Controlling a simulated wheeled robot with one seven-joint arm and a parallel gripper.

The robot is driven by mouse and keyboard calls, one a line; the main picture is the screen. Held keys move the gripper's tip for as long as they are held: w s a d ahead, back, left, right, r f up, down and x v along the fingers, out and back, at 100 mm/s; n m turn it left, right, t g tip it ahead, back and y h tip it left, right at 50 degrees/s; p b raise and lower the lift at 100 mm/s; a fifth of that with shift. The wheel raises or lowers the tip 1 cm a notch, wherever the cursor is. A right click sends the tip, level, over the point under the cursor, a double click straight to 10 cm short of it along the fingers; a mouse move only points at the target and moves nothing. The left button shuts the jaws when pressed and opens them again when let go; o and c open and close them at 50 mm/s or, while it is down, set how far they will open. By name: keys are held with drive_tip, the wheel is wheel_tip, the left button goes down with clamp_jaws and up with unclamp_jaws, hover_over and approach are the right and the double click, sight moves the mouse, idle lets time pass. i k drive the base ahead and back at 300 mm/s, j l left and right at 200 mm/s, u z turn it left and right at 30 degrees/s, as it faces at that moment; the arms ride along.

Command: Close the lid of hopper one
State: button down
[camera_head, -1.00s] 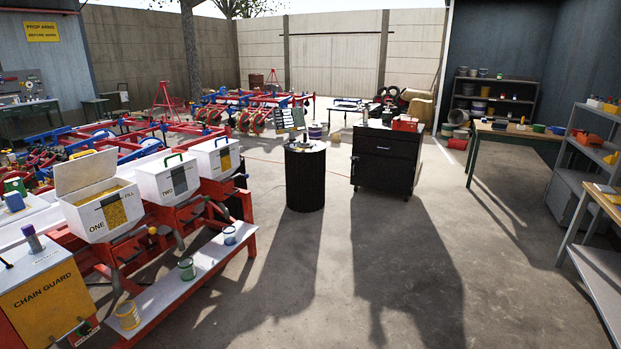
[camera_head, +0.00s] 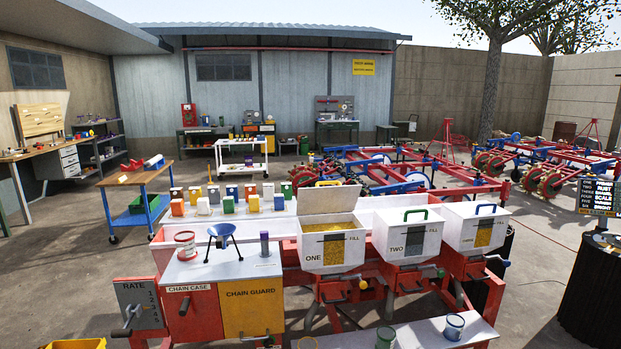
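Hopper one (camera_head: 331,249) is a white box on the red planter frame, marked "ONE" and "FILL", with a yellow and grey window panel on its front. Its lid (camera_head: 330,200) stands raised and tilted back at the rear of the box, with a yellow handle (camera_head: 328,183) at its top edge. Hopper two (camera_head: 407,240), with a green handle, and a third hopper (camera_head: 474,228), with a blue handle, stand to its right with their lids down. My gripper is not in view.
A chain guard box (camera_head: 252,308) carrying a blue funnel (camera_head: 222,236) and a purple cylinder stands left of hopper one. A white step board (camera_head: 425,333) with cans runs in front. A black drum (camera_head: 592,290) stands at right. Open concrete lies between drum and planter.

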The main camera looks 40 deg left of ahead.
sight(317, 201)
drive_tip(key=i+j+u, duration=0.15)
drive_tip(key=u, duration=0.25)
drive_tip(key=i+u, duration=0.95)
drive_tip(key=u, duration=0.25)
drive_tip(key=i+j+u, duration=0.25)
drive_tip(key=i, duration=0.55)
drive_tip(key=i+j+z, duration=0.65)
drive_tip(key=k+j, duration=0.05)
drive_tip(key=j, duration=0.05)
